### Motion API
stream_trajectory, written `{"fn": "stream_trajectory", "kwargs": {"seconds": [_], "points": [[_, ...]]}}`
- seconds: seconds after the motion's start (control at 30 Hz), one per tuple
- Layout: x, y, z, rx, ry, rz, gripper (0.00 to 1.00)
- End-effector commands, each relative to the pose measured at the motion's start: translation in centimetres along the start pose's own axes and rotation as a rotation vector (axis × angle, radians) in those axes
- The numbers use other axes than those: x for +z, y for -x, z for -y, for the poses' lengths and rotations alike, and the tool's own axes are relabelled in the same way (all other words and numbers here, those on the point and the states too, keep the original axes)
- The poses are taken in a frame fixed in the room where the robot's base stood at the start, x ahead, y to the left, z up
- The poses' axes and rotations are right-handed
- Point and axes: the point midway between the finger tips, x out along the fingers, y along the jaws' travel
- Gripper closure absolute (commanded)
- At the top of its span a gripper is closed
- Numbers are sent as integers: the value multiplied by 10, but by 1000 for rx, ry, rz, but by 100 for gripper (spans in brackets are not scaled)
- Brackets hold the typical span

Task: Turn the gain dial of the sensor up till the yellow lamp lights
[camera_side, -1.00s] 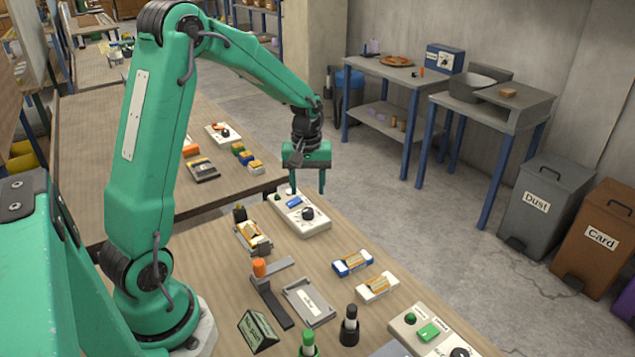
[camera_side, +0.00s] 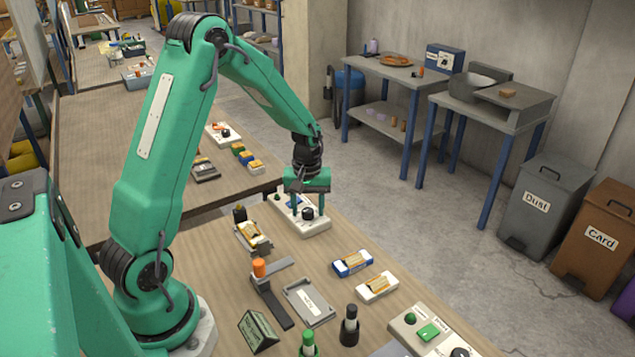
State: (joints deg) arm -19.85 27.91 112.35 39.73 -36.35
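A white control box (camera_side: 313,229) lies near the far edge of the wooden table, with a black dial (camera_side: 308,213) at its near end, a partly hidden blue part behind it and a small dark green dome (camera_side: 277,196) at its far end. It seems to be the sensor, but its label is too small to read. I cannot make out a lit yellow lamp on it. My gripper (camera_side: 307,211) points down over this box, its fingers apart, one on each side of the dial in this view. I cannot tell whether they touch it.
A similar white box (camera_side: 400,329) with green parts and a black dial stands at front right.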

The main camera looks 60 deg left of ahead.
Motion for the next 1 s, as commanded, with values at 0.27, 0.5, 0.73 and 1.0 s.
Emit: {"fn": "stream_trajectory", "kwargs": {"seconds": [0.27,0.5,0.73,1.0], "points": [[0,0,0,0,0,0,94],[0,0,0,0,-22,0,94],[0,0,0,0,-112,0,94],[0,1,0,0,-299,0,94]]}}
